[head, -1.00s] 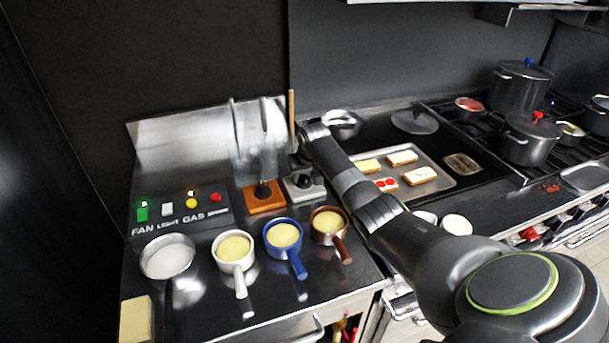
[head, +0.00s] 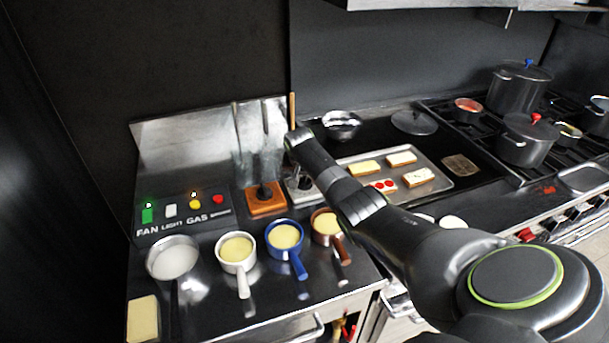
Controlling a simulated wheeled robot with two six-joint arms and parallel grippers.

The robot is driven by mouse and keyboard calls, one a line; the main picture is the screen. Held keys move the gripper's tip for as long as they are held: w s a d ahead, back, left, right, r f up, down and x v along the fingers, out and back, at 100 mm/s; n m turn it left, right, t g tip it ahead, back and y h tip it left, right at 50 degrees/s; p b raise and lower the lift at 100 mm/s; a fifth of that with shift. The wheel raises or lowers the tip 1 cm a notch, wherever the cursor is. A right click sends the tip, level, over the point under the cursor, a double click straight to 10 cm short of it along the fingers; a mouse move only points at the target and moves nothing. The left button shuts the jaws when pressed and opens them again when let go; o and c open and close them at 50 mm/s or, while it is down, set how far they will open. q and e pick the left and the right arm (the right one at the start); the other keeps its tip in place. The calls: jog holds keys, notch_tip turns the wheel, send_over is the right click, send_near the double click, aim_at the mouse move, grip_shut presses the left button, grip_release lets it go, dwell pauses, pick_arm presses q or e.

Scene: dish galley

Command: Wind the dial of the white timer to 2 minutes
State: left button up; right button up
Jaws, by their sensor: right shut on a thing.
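The white timer (head: 296,196) shows as a pale grey-white block on the steel counter, at the back right of the counter next to the orange timer. My right arm reaches in from the lower right, and its gripper (head: 302,178) points down over the white timer. The gripper is shut on the timer's dial, which is mostly hidden by the fingers and wrist. The dial's mark and its reading cannot be made out. My left gripper is not in view.
The orange timer (head: 266,202) with a black dial stands close on the left. Several small pans, including a blue one (head: 285,236), stand in front. A steel splashback (head: 185,150) is behind. A tray (head: 444,182) with bread slices lies right of my arm.

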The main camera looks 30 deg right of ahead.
jog(key=shift+m, duration=0.5)
jog(key=o, duration=1)
jog(key=shift+g, duration=0.3)
jog(key=shift+c, duration=0.2)
jog(key=shift+a+r, duration=0.15)
jog(key=shift+r, duration=0.3)
jog(key=b+v, duration=0.2)
jog(key=v, duration=1.4)
jog(key=shift+s+a, duration=0.2)
jog(key=shift+r, duration=0.1)
